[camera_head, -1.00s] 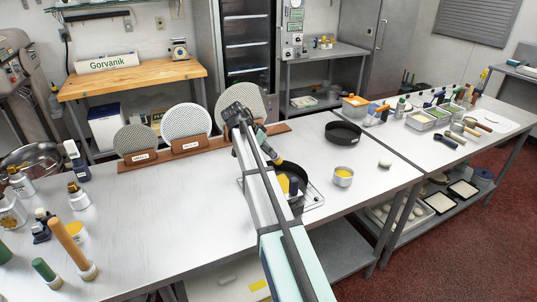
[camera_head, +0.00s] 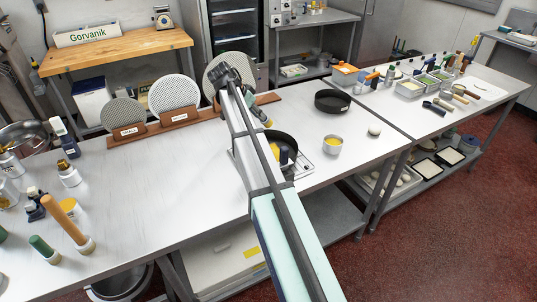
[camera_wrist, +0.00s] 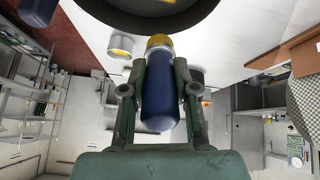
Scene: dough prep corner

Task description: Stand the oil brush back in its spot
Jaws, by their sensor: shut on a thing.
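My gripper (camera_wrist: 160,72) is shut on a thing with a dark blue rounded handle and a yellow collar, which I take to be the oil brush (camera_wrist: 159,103). Its far end is hidden, so I cannot see any bristles. In the wrist view the dark pan (camera_wrist: 160,12) is just beyond the collar; I cannot tell whether they touch. A metal cup with yellow contents (camera_head: 332,146) stands right of the pan. The brush's spot cannot be made out.
A second dark pan (camera_head: 332,102) and a small white round thing (camera_head: 375,131) are on the steel table (camera_head: 190,165). Round discs in a wooden rack (camera_head: 175,124) stand along the back. The table's middle left is clear.

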